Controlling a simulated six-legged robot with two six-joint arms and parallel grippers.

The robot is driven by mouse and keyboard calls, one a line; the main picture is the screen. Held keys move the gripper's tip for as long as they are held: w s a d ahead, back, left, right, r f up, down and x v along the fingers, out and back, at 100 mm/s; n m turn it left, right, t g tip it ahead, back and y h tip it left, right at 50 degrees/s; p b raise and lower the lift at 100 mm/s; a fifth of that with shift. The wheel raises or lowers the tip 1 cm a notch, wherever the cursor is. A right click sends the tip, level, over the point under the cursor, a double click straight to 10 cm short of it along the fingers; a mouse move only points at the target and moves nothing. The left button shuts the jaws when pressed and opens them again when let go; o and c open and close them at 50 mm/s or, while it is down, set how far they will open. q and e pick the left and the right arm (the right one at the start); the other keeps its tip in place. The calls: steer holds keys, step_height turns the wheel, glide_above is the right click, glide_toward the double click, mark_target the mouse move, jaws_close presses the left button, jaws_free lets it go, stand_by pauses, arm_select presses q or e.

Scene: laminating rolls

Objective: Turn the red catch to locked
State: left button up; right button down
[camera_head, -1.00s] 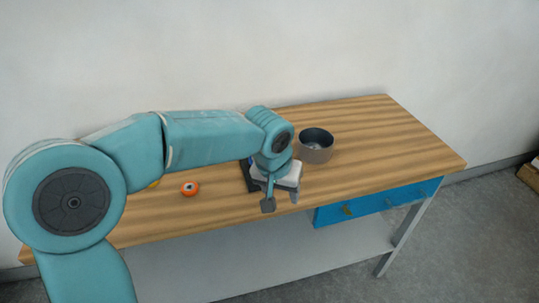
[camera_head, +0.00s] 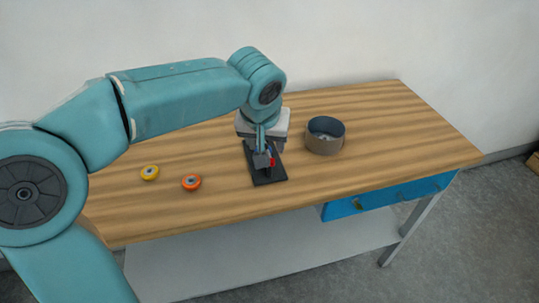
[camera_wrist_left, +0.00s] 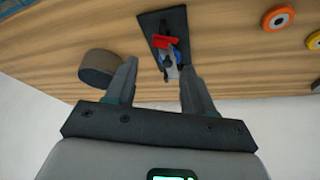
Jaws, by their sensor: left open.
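The red catch (camera_wrist_left: 167,42) is part of a small device on a dark base plate (camera_head: 268,179) on the wooden table. In the head view only a bit of the red catch (camera_head: 272,161) shows beside my gripper. My left gripper (camera_head: 266,156) is over the plate, partly hiding the device. In the left wrist view my left gripper (camera_wrist_left: 157,74) has its two fingers spread apart, with the device's grey and blue part between and beyond them. Nothing is held. Whether the fingers touch the device cannot be told. My right gripper is not in view.
A grey-brown round bowl (camera_head: 325,136) stands right of the plate. An orange roll (camera_head: 191,182) and a yellow roll (camera_head: 150,172) lie to the left. A blue drawer (camera_head: 385,196) is under the table's front right edge. The right end of the table is clear.

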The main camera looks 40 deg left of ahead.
arm_select(q)
steer(key=x, duration=0.7)
steer(key=shift+w+a+f, duration=0.1)
steer(key=shift+w+f, duration=0.05)
steer(key=shift+f, duration=0.2)
jaws_close()
